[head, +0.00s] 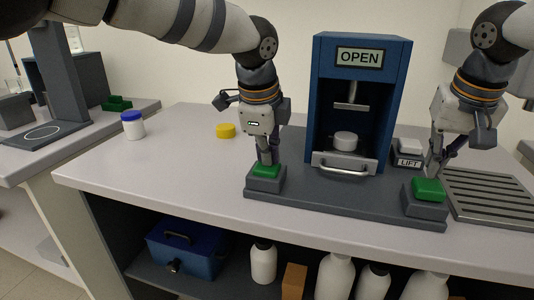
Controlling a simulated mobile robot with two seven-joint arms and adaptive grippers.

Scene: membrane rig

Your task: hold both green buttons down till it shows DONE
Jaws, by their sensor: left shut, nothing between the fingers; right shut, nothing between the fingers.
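The blue press rig (323,105) stands on a dark base plate on the table, and its sign (360,58) reads OPEN. The left green button (262,171) sits on a grey block at the plate's left end. My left gripper (266,162) is shut and points down at this button, its tips at or just over the top; contact is hard to tell. The right green button (428,190) sits on a block at the right end. My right gripper (435,172) is shut, its tips close above the button's back edge, and whether it touches cannot be told.
A white disc (346,139) sits inside the rig behind a handled tray front (343,166). A yellow cap (225,131) and a blue-lidded jar (133,126) stand at left.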

